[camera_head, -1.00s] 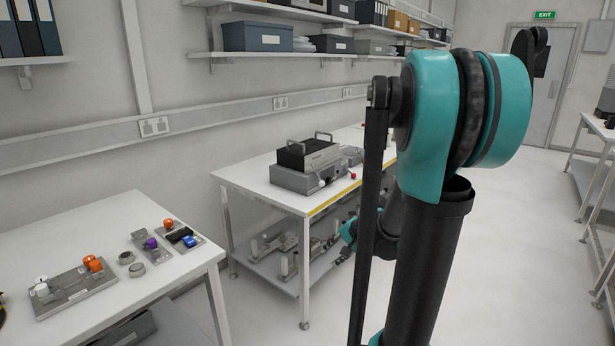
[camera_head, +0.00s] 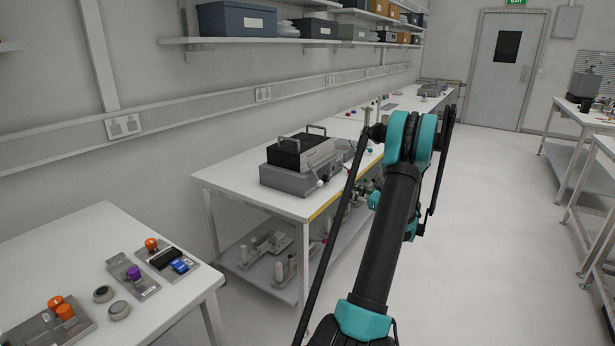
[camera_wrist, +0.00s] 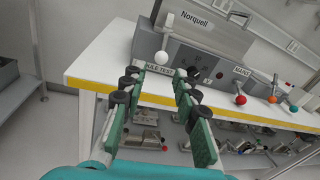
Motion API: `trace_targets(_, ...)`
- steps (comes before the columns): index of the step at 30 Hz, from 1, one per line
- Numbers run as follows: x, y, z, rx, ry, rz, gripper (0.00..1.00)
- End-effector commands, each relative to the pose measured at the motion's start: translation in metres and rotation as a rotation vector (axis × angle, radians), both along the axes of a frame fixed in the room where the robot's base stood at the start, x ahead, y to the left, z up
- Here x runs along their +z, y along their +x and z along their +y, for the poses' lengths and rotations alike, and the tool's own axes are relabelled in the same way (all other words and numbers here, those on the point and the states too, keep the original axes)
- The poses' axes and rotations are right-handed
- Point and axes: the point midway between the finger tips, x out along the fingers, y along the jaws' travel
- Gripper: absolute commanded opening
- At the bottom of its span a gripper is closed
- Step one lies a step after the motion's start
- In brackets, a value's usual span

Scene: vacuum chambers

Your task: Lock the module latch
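The module, a grey unit with a black top and two handles (camera_head: 300,155), sits on the middle bench. In the wrist view its front (camera_wrist: 190,55) carries a "LEAK TEST" label and the name "Norquell" above. A lever with a white ball knob (camera_wrist: 161,57) stands at that front; the knob also shows in the head view (camera_head: 319,183). I cannot tell which part is the latch. My gripper (camera_wrist: 158,76) is open and empty, with its green-padded fingers apart and pointing towards the white knob. The knob appears beyond the fingertips. In the head view my arm partly hides the gripper.
Red (camera_wrist: 240,99), orange (camera_wrist: 273,99) and teal (camera_wrist: 293,108) knobs line the front to the right. The bench edge has a yellow strip (camera_wrist: 155,98). A lower shelf (camera_head: 262,285) holds metal parts. A near table (camera_head: 75,240) stands left. Floor (camera_head: 480,240) at right is clear.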

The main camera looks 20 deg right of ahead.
Motion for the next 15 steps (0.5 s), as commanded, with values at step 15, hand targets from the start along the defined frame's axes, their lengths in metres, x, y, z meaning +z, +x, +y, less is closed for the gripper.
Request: trace_targets(15, -0.001, 0.050, 0.018, -0.007, 0.041, -0.007, 0.30)
